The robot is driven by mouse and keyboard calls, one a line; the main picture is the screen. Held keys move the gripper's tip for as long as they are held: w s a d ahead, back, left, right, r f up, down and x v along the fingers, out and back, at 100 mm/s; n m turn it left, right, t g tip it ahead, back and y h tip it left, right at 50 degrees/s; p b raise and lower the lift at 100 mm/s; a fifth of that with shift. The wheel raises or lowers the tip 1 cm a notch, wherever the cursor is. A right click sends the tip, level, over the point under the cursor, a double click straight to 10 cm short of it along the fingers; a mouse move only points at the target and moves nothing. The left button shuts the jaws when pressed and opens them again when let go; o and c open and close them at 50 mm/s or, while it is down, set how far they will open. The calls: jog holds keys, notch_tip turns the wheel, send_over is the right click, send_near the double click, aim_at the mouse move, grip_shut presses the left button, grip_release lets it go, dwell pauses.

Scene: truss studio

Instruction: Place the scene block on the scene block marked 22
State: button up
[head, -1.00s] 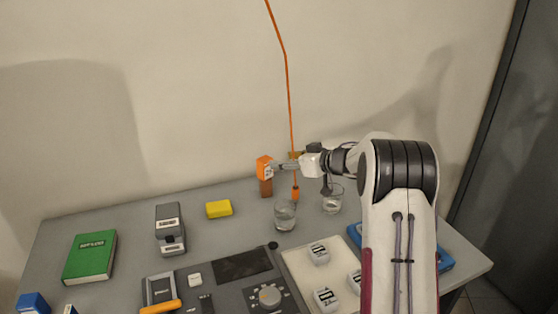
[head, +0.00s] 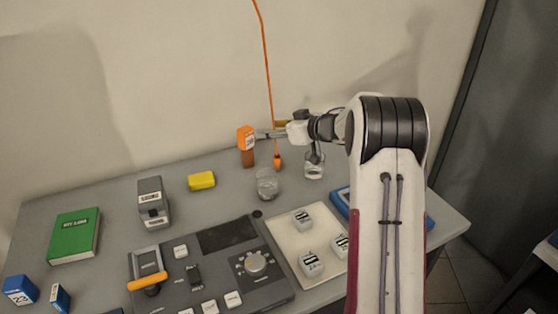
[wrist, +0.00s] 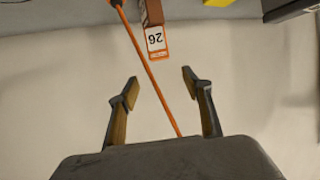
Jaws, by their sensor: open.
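An orange scene block (head: 246,136) sits on top of a brown block (head: 248,158) near the wall. It also shows in the wrist view (wrist: 157,42), where its label appears upside down and looks like 26. My gripper (head: 268,134) is open and empty, level with the orange block and just right of it in the head view. In the wrist view its fingertips (wrist: 158,86) are apart, with the orange block ahead of them and not between them. A blue block (head: 20,290) at the front left has a two-digit label, 22 or 23; I cannot tell which.
An orange cable (head: 267,75) hangs close to my gripper and crosses between the fingers in the wrist view (wrist: 147,70). Glasses (head: 267,183) stand below it. A yellow block (head: 201,181), stapler-like device (head: 152,203), green book (head: 74,236) and control panel (head: 215,270) occupy the table.

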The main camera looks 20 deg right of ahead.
jog(key=shift+r, duration=0.1)
notch_tip(320, 180, up, 12)
jog(key=s+m+t+h, duration=0.2)
jog(key=s+h, duration=0.1)
jog(key=h, duration=0.2)
jog(key=s+a+r+m+g+h, duration=0.25)
jog(key=s+r, duration=0.35)
jog(key=s, duration=0.5)
jog(key=s+a+f+g, duration=0.2)
jog(key=s+a+f, duration=0.2)
jog(key=s, duration=0.8)
jog(key=s+a+f+g+y, duration=0.1)
jog(key=s+a+f+g, duration=0.1)
jog(key=s+a+f, duration=0.2)
jog(key=s+a+f+g+y, duration=0.1)
jog(key=s+a+f, duration=0.4)
jog(key=s, duration=1.6)
jog(key=a+g, duration=0.1)
jog(key=a, duration=0.2)
jog(key=shift+a, duration=0.2)
